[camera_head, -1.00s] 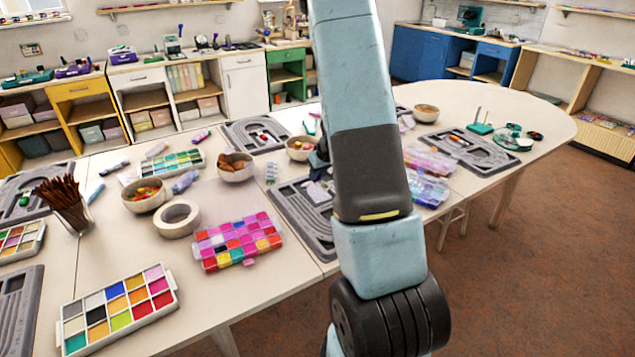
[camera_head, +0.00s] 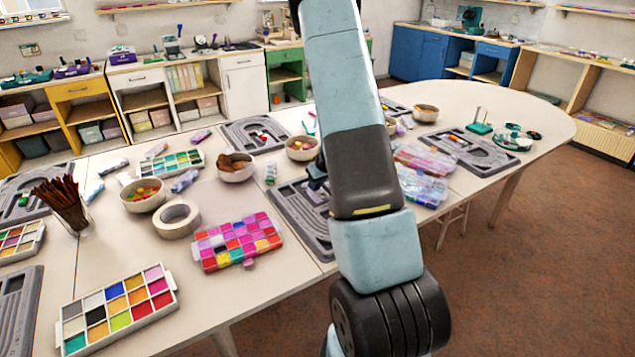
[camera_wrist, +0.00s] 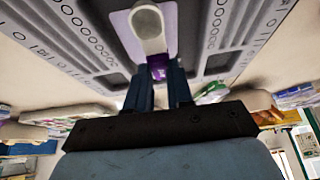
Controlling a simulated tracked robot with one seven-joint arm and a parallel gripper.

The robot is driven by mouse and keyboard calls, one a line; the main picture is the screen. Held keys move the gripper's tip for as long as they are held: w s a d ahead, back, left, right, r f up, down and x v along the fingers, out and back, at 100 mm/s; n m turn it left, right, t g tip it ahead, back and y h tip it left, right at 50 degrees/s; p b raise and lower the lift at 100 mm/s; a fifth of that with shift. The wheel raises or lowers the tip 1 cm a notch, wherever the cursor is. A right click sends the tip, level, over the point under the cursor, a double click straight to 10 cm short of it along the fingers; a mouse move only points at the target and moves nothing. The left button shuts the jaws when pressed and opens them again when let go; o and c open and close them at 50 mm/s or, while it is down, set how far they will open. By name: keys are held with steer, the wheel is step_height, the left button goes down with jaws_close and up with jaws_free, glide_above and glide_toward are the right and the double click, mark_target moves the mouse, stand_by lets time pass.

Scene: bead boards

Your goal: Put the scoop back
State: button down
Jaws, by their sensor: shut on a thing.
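In the wrist view, my gripper (camera_wrist: 160,88) has its two blue fingers closed about the purple handle end (camera_wrist: 159,62) of the scoop. The scoop's pale grey-white bowl (camera_wrist: 147,24) points away from the fingers, over a light lilac patch of the grey bead board (camera_wrist: 210,62). I cannot tell whether the scoop touches the board. In the head view, the same kind of grey board (camera_head: 301,222) lies mid-table, partly behind my arm. Only a dark blue bit of my gripper (camera_head: 317,173) shows there, low over the board; the scoop is hidden.
Clear bead boxes (camera_head: 424,188) stand right of my arm. Bare tabletop shows in front of the pink box.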

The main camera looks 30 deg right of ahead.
steer(key=shift+f, duration=0.15)
steer(key=c, duration=1)
jaws_free()
